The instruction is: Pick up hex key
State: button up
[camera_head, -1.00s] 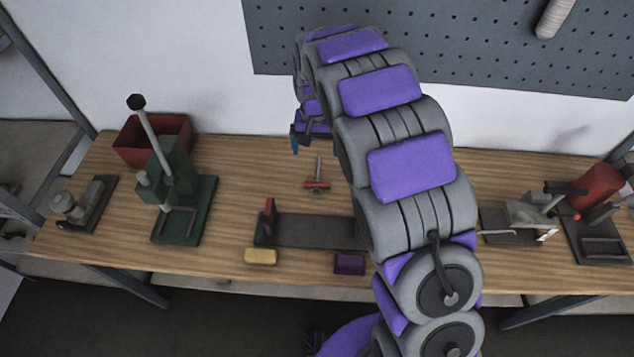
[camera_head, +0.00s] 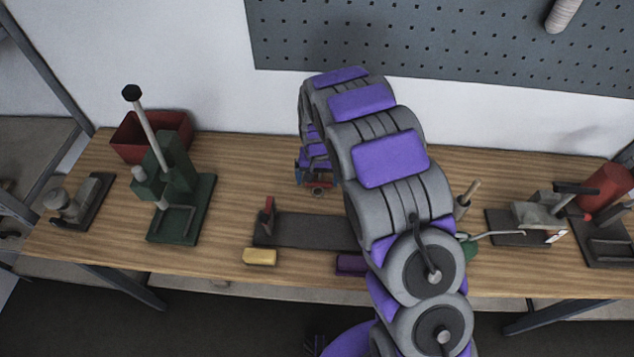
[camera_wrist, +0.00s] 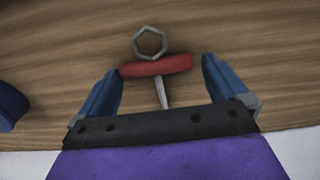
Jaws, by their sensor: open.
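The hex key, a red crossbar (camera_wrist: 155,67) with a grey hexagonal ring on one side and a thin metal shaft on the other, lies on the wooden bench in the wrist view. My gripper (camera_wrist: 162,74) is open, its blue fingers on either side of the hex key, the crossbar lying between the fingertips. I cannot tell the height gap or any contact. In the head view, my gripper (camera_head: 318,178) is over the bench, and only a bit of the red hex key (camera_head: 318,191) shows beneath it.
A dark plate (camera_head: 300,230) with a red upright part lies in front, with a yellow block (camera_head: 260,257) and a purple block (camera_head: 350,263) near the bench edge. A green press (camera_head: 180,205) and red bin (camera_head: 130,135) stand left. A grey clamp (camera_head: 535,212) stands right.

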aim_at(319, 182)
jog(key=shift+d+f, duration=0.2)
jog(key=shift+f, duration=0.15)
jog(key=shift+d+r, duration=0.15)
jog(key=shift+d, duration=0.05)
jog(key=shift+a, duration=0.35)
jog(key=c, duration=0.7)
jog(key=shift+d, duration=0.15)
jog(key=shift+c, duration=0.9)
jog(key=shift+r+p, duration=0.5)
jog(key=shift+r, duration=1.1)
jog(key=shift+s+r, duration=0.2)
jog(key=shift+r, duration=0.1)
jog(key=s, duration=0.5)
jog(key=s+d+p, duration=0.1)
jog(key=s, duration=0.4)
jog(key=s+d+r+p, duration=0.1)
jog(key=s, duration=0.4)
jog(key=shift+s, duration=0.25)
